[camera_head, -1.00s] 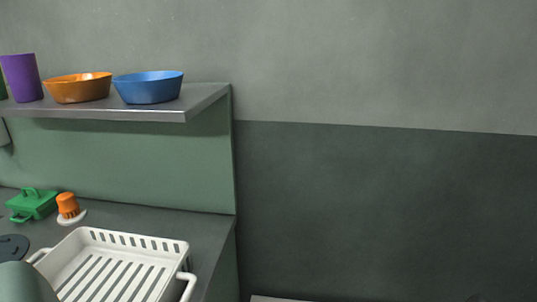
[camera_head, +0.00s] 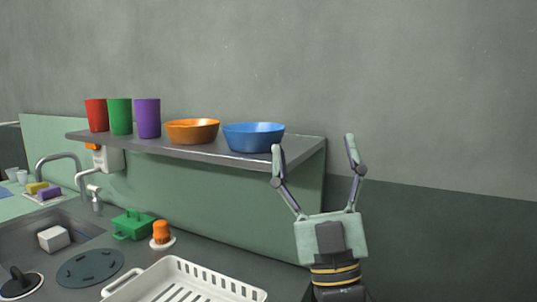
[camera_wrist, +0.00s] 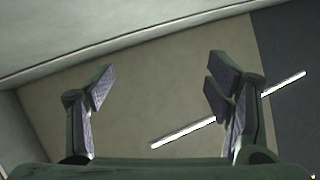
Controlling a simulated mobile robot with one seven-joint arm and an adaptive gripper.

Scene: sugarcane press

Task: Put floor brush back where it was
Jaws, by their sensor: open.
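My gripper (camera_head: 314,146) is raised at the right of the head view, its fingers pointing up and spread apart with nothing between them. It stands in front of the wall, beside the right end of the shelf. In the wrist view my gripper (camera_wrist: 160,78) is also open and empty. I cannot make out a floor brush in either current view. A thin pale bar (camera_wrist: 182,132) runs slantwise behind the right finger in the wrist view; I cannot tell what it is.
A shelf (camera_head: 230,157) holds red, green and purple cups, an orange bowl (camera_head: 192,131) and a blue bowl (camera_head: 254,137). The wall right of the shelf is bare.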

